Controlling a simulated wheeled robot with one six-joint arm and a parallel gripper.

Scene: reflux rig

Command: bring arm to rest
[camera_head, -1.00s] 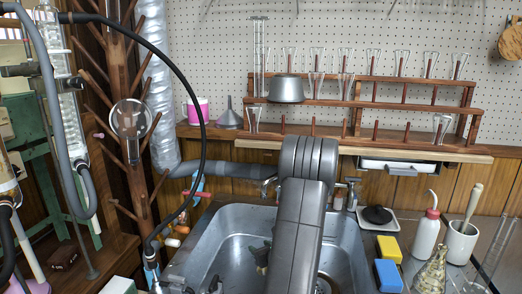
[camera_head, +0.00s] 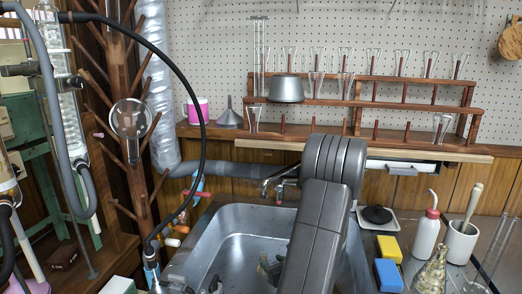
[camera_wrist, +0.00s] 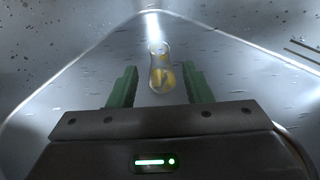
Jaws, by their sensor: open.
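My arm (camera_head: 315,235) reaches over the metal sink (camera_head: 222,235) and covers its right part in the head view. My gripper (camera_wrist: 160,68) shows in the wrist view with two green fingers spread apart. It is open and nothing is clamped between the fingers. A small clear glass flask (camera_wrist: 161,77) with yellowish contents shows in the sink between the fingers in the picture, apart from both. How far it lies beyond the fingertips is hard to tell.
A yellow sponge (camera_head: 389,248), a blue sponge (camera_head: 388,275), a wash bottle (camera_head: 426,236) and a mortar (camera_head: 461,242) stand right of the sink. A black hose (camera_head: 204,130) arches on the left. A wooden rack (camera_head: 400,105) with glassware stands behind.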

